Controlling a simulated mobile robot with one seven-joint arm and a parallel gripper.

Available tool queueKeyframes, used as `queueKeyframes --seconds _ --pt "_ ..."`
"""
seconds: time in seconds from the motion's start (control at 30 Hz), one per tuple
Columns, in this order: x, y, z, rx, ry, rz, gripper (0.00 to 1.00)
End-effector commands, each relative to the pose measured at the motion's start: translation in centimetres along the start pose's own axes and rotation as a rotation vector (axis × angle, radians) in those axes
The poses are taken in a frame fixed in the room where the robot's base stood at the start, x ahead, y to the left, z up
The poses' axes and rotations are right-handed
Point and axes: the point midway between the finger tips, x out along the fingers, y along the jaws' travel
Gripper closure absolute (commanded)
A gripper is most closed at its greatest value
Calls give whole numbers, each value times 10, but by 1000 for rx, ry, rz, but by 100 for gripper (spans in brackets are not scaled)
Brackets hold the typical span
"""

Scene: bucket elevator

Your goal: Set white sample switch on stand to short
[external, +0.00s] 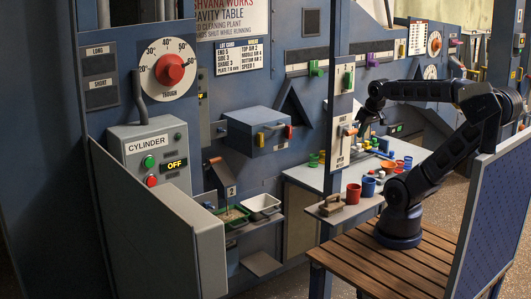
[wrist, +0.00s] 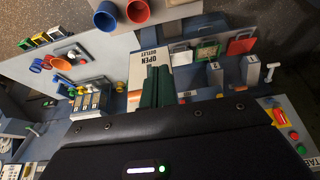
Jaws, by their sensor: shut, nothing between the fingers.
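I cannot make out for certain which part is the white sample switch. A white upright plate (external: 341,108) on the blue post carries a green knob (external: 348,78) and an orange-and-white lever (external: 350,132). My gripper (external: 362,126) is just right of this plate, above the grey table; I cannot tell whether it touches the lever. In the wrist view my dark green fingers (wrist: 157,84) are shut and empty, in front of a white plate marked OPEN OUTLET (wrist: 147,60). Dark plates marked LONG (external: 99,60) and SHORT (external: 99,94) are on the far left panel.
A grey CYLINDER box (external: 150,160) reads OFF. A blue box (external: 257,130) and two trays (external: 263,205) are left of the post.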

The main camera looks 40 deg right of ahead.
Motion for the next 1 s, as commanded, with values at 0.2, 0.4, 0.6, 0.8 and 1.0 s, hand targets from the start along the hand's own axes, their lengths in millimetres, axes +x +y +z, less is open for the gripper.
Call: queueKeyframes --seconds 0.2,0.4,0.6,0.8,1.0 --pt "6 -2 -16 -66 16 17 100" --pt "22 -14 -57 -244 66 57 100" --pt "41 -35 -101 -448 128 89 100" --pt "60 -64 -138 -646 189 107 100" --pt "81 -99 -168 -859 254 114 100"
